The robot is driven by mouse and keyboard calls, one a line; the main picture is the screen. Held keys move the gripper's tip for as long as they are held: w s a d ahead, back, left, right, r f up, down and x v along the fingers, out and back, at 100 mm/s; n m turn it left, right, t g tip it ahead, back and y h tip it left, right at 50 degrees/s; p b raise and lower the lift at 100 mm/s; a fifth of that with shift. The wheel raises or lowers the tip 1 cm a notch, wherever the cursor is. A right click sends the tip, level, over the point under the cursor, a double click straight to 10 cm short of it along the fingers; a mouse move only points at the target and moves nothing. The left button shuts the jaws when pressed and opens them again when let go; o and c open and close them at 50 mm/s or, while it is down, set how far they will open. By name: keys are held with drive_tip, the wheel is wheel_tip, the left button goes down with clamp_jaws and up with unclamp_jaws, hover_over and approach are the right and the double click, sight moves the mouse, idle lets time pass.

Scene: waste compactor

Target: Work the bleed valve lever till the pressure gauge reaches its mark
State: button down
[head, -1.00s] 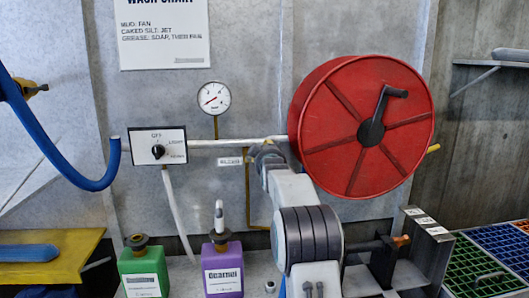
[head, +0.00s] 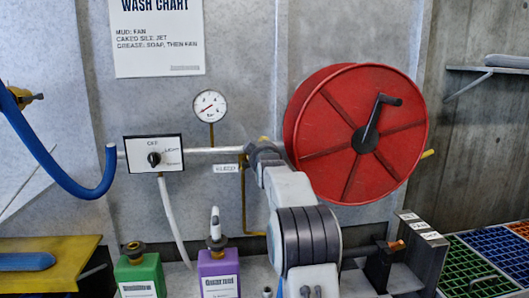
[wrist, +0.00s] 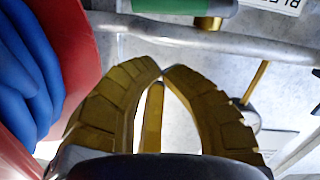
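The pressure gauge (head: 210,105) is a round white dial above the pipe in the head view, its red needle pointing low left. The bleed valve lever (wrist: 152,116) shows as a slim yellow bar between my fingers in the wrist view. My gripper (wrist: 162,68) has its yellow fingers bowed, with the tips almost together. The lever lies close along the left finger, with a pale gap to the right one; I cannot tell if the tips pinch it. In the head view my gripper (head: 263,149) is at the pipe, and my arm hides most of the valve.
A red hose reel (head: 395,110) stands close right of my gripper. A selector box (head: 153,153) and blue hose (head: 75,187) are left. Green (head: 140,272) and purple (head: 219,270) jugs stand below. The pipe (head: 205,150) runs along the wall.

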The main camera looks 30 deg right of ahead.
drive_tip(key=b+v, duration=0.1)
drive_tip(key=v, duration=0.9)
drive_tip(key=shift+r, duration=0.15)
drive_tip(key=shift+s, duration=0.1)
drive_tip(key=s+a+r+g+y+p, duration=0.25)
drive_tip(key=s+a+p, duration=0.25)
drive_tip(key=a+p, duration=0.25)
drive_tip(key=s+a+r+g+y+p, duration=0.2)
drive_tip(key=s+a+y+p, duration=0.1)
drive_tip(key=s+a+p, duration=0.5)
drive_tip(key=s+a+g+y+p, duration=0.1)
drive_tip(key=s+a+g+p, duration=0.3)
drive_tip(key=s, duration=0.7)
drive_tip(key=s+a+n+g+y+p, duration=0.1)
drive_tip(key=s+a+g+p, duration=0.2)
drive_tip(key=s+a+p, duration=0.4)
drive_tip(key=s+p, duration=0.2)
drive_tip(key=s, duration=0.3)
drive_tip(key=shift+a+g, duration=0.35)
drive_tip(key=shift+w+r, duration=0.1)
drive_tip(key=shift+r, duration=0.05)
